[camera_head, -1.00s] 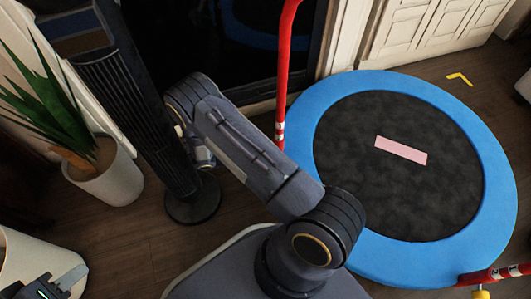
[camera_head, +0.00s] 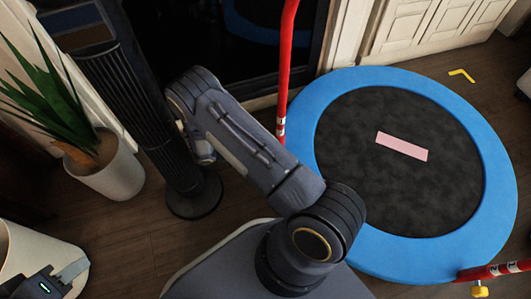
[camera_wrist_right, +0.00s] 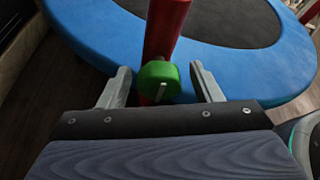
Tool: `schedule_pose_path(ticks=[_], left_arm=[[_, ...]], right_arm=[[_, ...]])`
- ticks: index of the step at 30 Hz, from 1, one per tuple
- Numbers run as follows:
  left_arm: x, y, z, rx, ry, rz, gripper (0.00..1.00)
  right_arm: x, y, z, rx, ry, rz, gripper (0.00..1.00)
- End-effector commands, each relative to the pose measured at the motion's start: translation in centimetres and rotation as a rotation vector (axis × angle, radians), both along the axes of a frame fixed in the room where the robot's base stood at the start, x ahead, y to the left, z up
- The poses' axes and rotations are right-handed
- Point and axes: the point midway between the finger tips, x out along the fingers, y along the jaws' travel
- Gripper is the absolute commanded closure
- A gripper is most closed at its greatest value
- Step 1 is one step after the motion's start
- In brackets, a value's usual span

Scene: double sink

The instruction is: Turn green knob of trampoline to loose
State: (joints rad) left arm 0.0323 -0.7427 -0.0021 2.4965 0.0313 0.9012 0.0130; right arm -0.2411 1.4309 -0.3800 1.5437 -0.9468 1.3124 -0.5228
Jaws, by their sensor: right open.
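The green knob (camera_wrist_right: 158,80) sits on the red pole (camera_wrist_right: 166,28) in the right wrist view. My right gripper (camera_wrist_right: 160,73) is open, with one finger on each side of the knob; I see gaps between fingers and knob. The blue-rimmed trampoline (camera_wrist_right: 90,48) with its dark mat lies beyond. In the head view the trampoline (camera_head: 300,112) is on the right, and the green knob does not show. My left gripper (camera_head: 70,278) is partly in view at the bottom left, far from the trampoline; its jaw opening is unclear.
A yellow knob (camera_head: 479,291) sits on a red pole (camera_head: 490,272) at the lower right. A tower fan (camera_head: 125,100), a potted plant (camera_head: 112,170) and a white bin (camera_head: 25,255) stand at the left. Wooden floor (camera_head: 140,235) lies between them and the trampoline.

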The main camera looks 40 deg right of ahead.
Motion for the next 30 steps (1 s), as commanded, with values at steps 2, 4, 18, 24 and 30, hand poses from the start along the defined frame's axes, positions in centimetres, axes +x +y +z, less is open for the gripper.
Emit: schedule_pose_path(ticks=[2, 4, 18, 24, 30], left_arm=[[0.0, 0.0, 1.0, 0.0, 0.0, 0.0, 0.64], [0.0, 0.0, 1.9, 0.0, 0.0, 0.0, 0.64], [0.0, -0.1, 6.5, 0.0, 0.0, 0.0, 0.64], [0.0, -0.1, 7.7, 0.0, 0.0, 0.0, 0.64], [0.0, -0.1, 8.2, 0.0, 0.0, 0.0, 0.64]], right_arm=[[0.1, 0.0, 1.3, 0.001, -0.002, 0.0, 0.41], [0.1, 0.0, 2.7, 0.0, -0.002, 0.001, 0.41], [-5.9, 4.9, 10.6, 0.0, 0.003, 0.006, 0.41], [-8.8, 7.3, 12.0, 0.001, 0.002, 0.005, 0.41], [-10.4, 8.6, 12.7, 0.001, 0.0, 0.002, 0.41]])
